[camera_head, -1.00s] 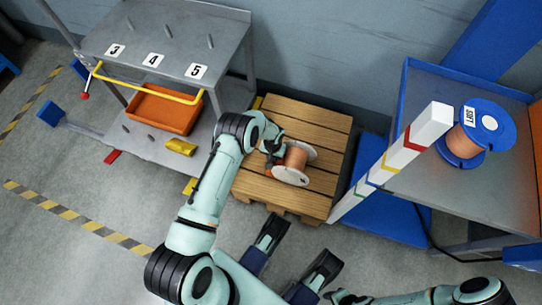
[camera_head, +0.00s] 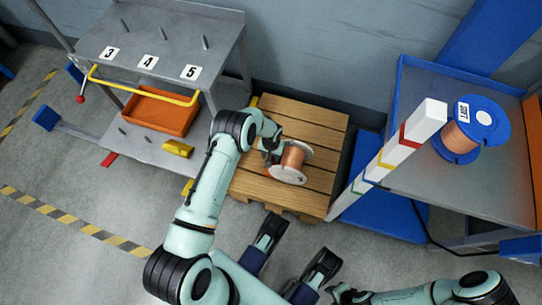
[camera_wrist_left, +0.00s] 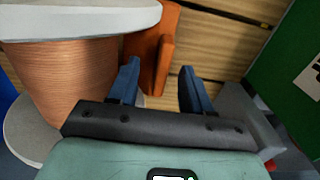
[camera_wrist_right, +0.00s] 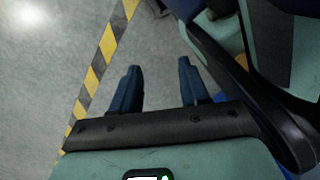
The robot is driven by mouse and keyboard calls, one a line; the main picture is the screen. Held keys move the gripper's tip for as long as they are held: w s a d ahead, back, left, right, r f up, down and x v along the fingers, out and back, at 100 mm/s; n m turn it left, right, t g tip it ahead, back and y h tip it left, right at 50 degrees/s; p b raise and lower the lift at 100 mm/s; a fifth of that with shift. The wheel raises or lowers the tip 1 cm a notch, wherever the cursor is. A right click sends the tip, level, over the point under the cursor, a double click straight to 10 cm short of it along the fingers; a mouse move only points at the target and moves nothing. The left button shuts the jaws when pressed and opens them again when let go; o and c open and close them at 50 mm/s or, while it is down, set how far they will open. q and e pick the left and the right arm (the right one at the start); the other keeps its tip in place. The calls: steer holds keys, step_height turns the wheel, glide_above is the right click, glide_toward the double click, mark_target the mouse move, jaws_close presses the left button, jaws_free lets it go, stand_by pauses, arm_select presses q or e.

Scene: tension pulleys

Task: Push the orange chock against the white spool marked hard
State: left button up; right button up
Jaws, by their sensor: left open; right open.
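The white spool (camera_head: 290,162), with white flanges and copper-coloured winding, lies on its side on the wooden pallet (camera_head: 316,195). Its small dark mark is too small to read. The same spool fills the left of the left wrist view (camera_wrist_left: 75,75). The orange chock (camera_wrist_left: 162,50) lies on the pallet boards close beside the spool; I cannot tell whether they touch. My left gripper (camera_wrist_left: 158,75) is open, with its left finger between spool and chock in the picture. The head view mostly hides the chock behind this gripper (camera_head: 270,147). My right gripper (camera_wrist_right: 160,66) is open and empty above the floor.
A blue spool (camera_head: 484,118) stands on the blue-edged cart at right. A white post with coloured bands (camera_head: 411,140) rises beside the pallet. A grey rack (camera_head: 150,65) with numbered pegs and an orange bin (camera_head: 158,111) stands left. The floor at left is mostly clear.

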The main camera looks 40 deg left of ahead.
arm_select(q)
step_height(320, 180, up, 12)
steer(key=p, duration=0.3)
steer(key=shift+f, duration=0.2)
arm_select(e)
steer(key=w+r+t, duration=0.2)
steer(key=w+r, duration=0.2)
steer(key=w, duration=0.3)
steer(key=shift+a+r+t, duration=0.3)
steer(key=shift+a, duration=0.15)
